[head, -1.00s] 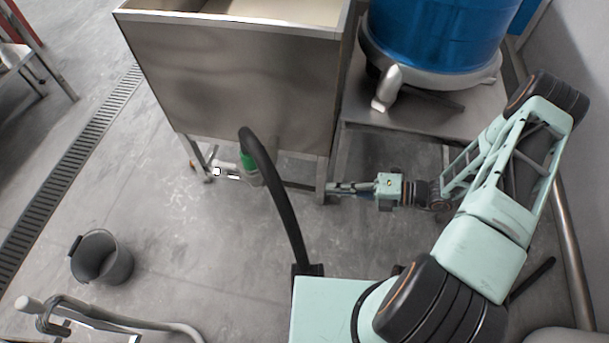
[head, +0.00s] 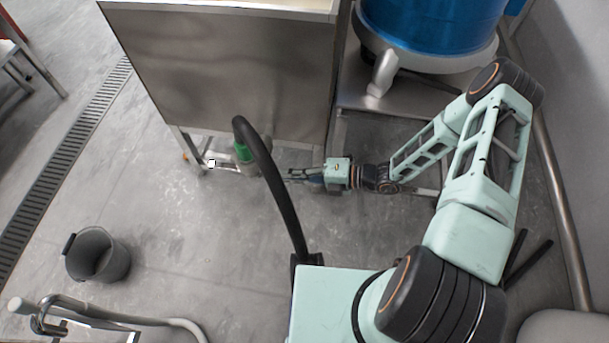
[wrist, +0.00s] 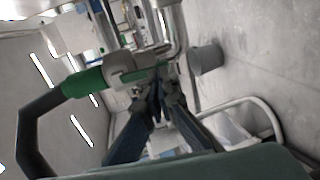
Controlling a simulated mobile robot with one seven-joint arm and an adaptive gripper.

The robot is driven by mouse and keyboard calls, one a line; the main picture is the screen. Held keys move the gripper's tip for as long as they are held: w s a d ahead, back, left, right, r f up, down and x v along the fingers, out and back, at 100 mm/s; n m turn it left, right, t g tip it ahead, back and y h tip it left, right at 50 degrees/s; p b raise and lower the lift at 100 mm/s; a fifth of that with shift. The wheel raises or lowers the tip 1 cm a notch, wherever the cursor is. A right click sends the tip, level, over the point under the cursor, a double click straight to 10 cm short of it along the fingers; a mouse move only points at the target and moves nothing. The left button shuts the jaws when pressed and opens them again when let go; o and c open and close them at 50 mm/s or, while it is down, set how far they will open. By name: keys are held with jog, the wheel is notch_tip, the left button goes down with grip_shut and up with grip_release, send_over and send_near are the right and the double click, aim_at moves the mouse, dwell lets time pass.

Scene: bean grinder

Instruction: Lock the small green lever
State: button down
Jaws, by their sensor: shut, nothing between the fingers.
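In the wrist view, a thin green strip that looks like the small lever (wrist: 143,71) lies along a grey fitting (wrist: 122,62). The fitting joins a thick green collar (wrist: 83,82) on a black hose (wrist: 36,120). My gripper (wrist: 158,88) is shut and empty, its fingertips close to the lever's right end; I cannot tell if they touch. In the head view, my gripper (head: 291,174) is low beside the steel tank, right of the hose (head: 268,175) and the green collar (head: 242,152). The lever cannot be made out there.
The steel tank (head: 225,75) stands on legs above the fitting. A blue drum (head: 430,30) stands at the back right. A grey bucket (head: 98,255) and a bent metal rail (head: 75,305) are at the lower left. The floor between is clear.

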jog(key=shift+a+f, duration=0.15)
jog(key=shift+a, duration=0.45)
jog(key=shift+a+f+y+b, duration=0.3)
jog(key=shift+a+f+b, duration=0.1)
jog(key=shift+b, duration=0.45)
jog(key=shift+w+a, duration=0.1)
jog(key=shift+a, duration=0.05)
jog(key=shift+a+r, duration=0.1)
jog(key=shift+r, duration=0.1)
